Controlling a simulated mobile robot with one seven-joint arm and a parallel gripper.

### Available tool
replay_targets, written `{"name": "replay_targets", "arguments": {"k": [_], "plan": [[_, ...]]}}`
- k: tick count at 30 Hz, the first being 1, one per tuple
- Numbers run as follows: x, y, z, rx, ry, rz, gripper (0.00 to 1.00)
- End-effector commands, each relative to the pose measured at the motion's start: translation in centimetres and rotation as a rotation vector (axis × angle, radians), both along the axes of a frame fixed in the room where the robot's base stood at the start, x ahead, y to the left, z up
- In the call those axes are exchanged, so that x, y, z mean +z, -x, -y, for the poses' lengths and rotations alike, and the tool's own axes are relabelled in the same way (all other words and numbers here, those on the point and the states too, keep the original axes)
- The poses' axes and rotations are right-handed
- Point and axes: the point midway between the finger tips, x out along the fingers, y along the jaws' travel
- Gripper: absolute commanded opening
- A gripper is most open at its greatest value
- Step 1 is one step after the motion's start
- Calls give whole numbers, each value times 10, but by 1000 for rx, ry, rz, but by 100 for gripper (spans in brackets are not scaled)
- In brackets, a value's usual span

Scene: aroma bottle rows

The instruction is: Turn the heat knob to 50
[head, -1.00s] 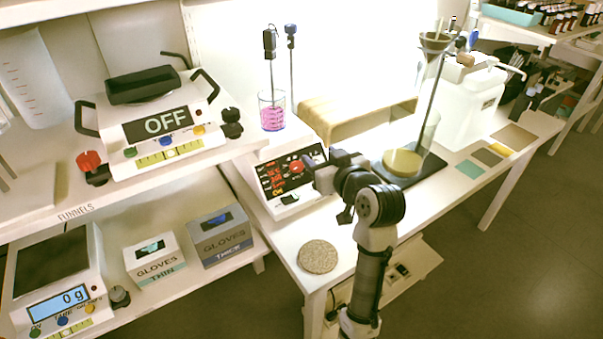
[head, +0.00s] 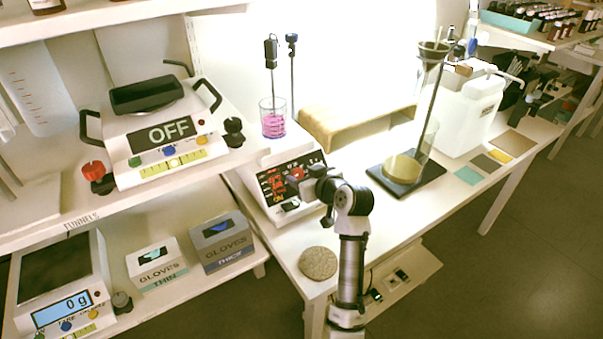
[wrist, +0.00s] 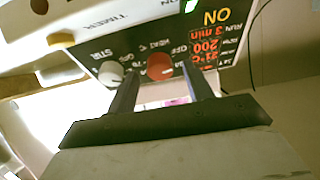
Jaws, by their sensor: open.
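The heat knob is a red round knob on the dark front panel (head: 271,184) of a white stirring hotplate. It shows in the head view (head: 297,173), just beyond my gripper (head: 300,186). In the wrist view, which is upside down, the red heat knob (wrist: 160,66) sits between the two fingertips of my gripper (wrist: 161,70). The fingers are open on either side of it; I cannot tell whether they touch it. The panel shows red readings, including 200, and a lit ON. The knob's exact setting is too small to read.
A white STIR knob (wrist: 110,73) lies close beside the left finger in the wrist view. A beaker of pink liquid (head: 272,122) stands behind the panel. A tan bench block (head: 350,128), a round cork mat (head: 318,263) and a funnel stand's base (head: 385,183) are nearby.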

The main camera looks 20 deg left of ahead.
Motion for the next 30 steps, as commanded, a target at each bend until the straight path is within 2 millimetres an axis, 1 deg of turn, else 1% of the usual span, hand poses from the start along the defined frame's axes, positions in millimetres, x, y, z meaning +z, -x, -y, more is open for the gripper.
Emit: {"name": "replay_targets", "arguments": {"k": [4, 13, 14, 21, 24, 30], "plan": [[-4, -6, -8, 1, 1, 1, 51], [-5, -7, -10, -1, 1, 1, 51], [-5, -7, -9, -1, 1, 1, 49], [-5, -7, -9, -1, 1, 1, 17], [-5, -7, -9, -1, 1, 1, 7], [-4, -7, -9, -10, -7, -9, 7]]}}
